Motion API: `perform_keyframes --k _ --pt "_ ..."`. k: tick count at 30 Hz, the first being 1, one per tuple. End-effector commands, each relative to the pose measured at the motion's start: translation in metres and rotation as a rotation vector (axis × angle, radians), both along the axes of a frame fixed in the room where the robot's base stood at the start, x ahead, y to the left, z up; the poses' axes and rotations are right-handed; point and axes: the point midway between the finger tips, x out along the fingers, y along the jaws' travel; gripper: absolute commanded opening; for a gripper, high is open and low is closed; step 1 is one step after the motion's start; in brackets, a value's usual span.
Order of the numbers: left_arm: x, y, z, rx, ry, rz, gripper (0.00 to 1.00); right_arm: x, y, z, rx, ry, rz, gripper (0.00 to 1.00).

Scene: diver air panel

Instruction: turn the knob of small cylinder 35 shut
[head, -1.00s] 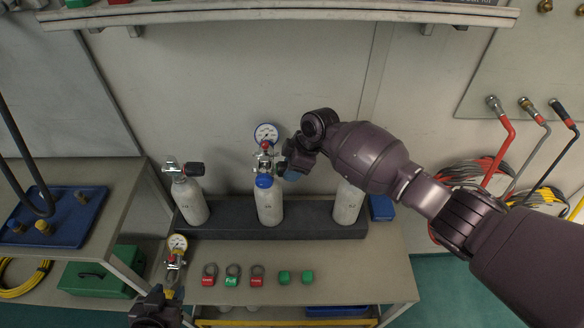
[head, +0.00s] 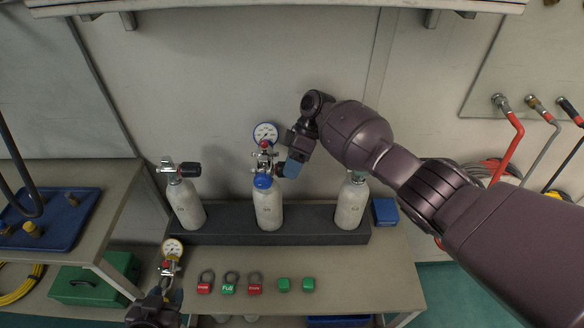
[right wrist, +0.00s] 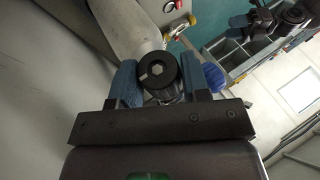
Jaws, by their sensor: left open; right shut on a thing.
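The middle small cylinder (head: 268,208) is white with a blue collar and stands upright in the dark rack; its number is too small to read surely. Its valve (head: 264,160) carries a blue-rimmed gauge (head: 265,134). My right gripper (head: 287,172) is at the right side of this valve. My left gripper (head: 170,292) is open at the bench's front left, just below a separate regulator with a yellow-rimmed gauge (head: 172,249).
Other white cylinders stand at the rack's left (head: 187,206) and right (head: 350,205). Red and green padlocks (head: 230,284) and green caps (head: 296,285) lie on the front of the bench. A blue box (head: 385,211) sits right of the rack. A shelf (head: 270,6) overhangs at the top.

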Motion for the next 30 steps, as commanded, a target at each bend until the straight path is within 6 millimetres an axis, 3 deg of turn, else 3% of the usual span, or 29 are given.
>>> perform_keyframes --k 9,10,15,25,30 --pt "0.0 0.0 0.0 0.001 -0.003 -0.001 0.43 -0.001 -0.001 -0.001 -0.003 0.004 -0.001 0.19" --pt "0.0 0.0 0.0 0.001 -0.003 -0.001 0.43 -0.001 -0.001 -0.001 -0.003 0.004 -0.001 0.46" --pt "0.0 0.0 0.0 0.001 -0.002 -0.001 0.43 -0.001 0.0 -0.001 -0.002 0.003 -0.001 0.69" --pt "-0.003 0.001 -0.002 0.001 0.005 0.001 0.43 0.0 0.0 0.003 0.0 0.0 -0.001 0.69" --pt "-0.004 0.001 0.0 0.001 0.007 0.001 0.43 0.0 0.0 0.023 0.001 -0.002 0.001 0.69"
